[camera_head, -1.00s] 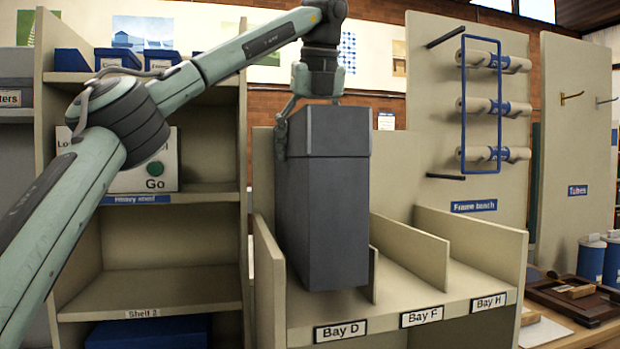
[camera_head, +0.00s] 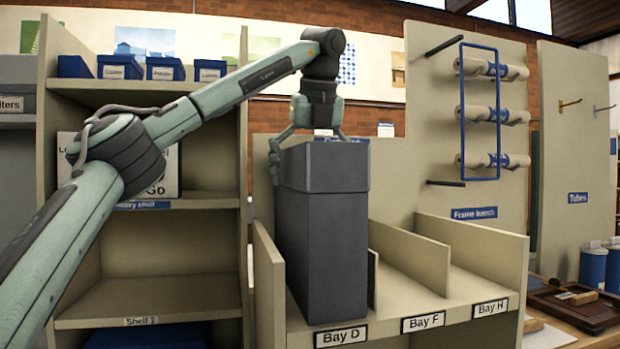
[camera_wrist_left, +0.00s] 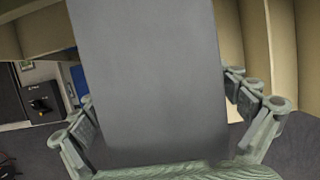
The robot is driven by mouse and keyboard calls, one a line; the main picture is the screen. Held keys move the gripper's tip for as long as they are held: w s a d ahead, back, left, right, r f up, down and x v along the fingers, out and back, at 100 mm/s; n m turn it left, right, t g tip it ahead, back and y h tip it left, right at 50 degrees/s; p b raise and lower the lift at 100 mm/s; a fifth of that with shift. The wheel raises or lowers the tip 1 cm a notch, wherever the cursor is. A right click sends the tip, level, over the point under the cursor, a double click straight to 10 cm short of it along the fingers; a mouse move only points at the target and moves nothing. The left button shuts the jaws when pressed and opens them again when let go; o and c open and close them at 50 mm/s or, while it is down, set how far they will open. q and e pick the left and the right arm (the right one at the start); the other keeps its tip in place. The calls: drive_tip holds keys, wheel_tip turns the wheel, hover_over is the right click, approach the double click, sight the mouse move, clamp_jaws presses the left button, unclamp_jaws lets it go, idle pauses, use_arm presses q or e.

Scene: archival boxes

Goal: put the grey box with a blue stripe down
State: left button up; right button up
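The tall grey box (camera_head: 322,245) with a lid stands upright in Bay D, its base close behind the Bay D label (camera_head: 341,336). No blue stripe shows on the faces in view. My left gripper (camera_head: 310,150) is over the box's top, with its fingers spread to either side and its palm a little above the lid. In the left wrist view the box (camera_wrist_left: 150,80) fills the middle between the two fingers, which look open beside it. Whether a pad still touches cannot be told. My right gripper is not in view.
Thin dividers (camera_head: 410,255) separate Bay D from Bays F and H, which look empty. A shelf unit (camera_head: 150,300) with blue boxes stands at the left. A frame bench panel (camera_head: 440,120) with rolled tubes stands at the back right.

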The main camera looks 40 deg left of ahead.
use_arm(q)
drive_tip(key=p+v, duration=0.3)
drive_tip(key=v, duration=0.7)
drive_tip(key=shift+d+r, duration=0.1)
drive_tip(key=shift+r, duration=0.3)
drive_tip(key=shift+s+d+r+p, duration=0.2)
drive_tip(key=shift+r+p, duration=0.2)
drive_tip(key=shift+r, duration=0.2)
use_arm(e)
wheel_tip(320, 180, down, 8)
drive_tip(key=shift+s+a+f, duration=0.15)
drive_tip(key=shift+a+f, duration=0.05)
